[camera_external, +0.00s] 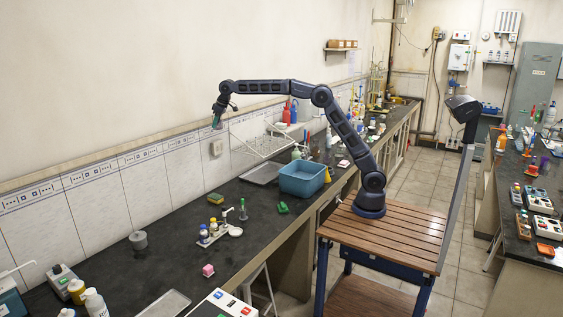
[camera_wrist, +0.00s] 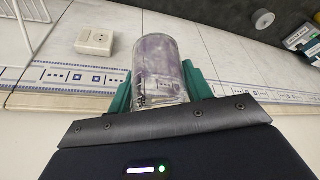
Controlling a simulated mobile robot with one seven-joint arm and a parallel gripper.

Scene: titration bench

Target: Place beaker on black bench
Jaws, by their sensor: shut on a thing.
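My gripper (camera_external: 218,121) is raised high above the black bench (camera_external: 165,222), close to the tiled back wall. In the wrist view my gripper (camera_wrist: 161,92) has green fingers shut on both sides of a clear glass beaker (camera_wrist: 158,58). The beaker looks empty or nearly so; the tiles show through it. In the external view the beaker is too small and covered to make out clearly. The bench top lies well below the held beaker.
Bare bench lies around the cylinder.

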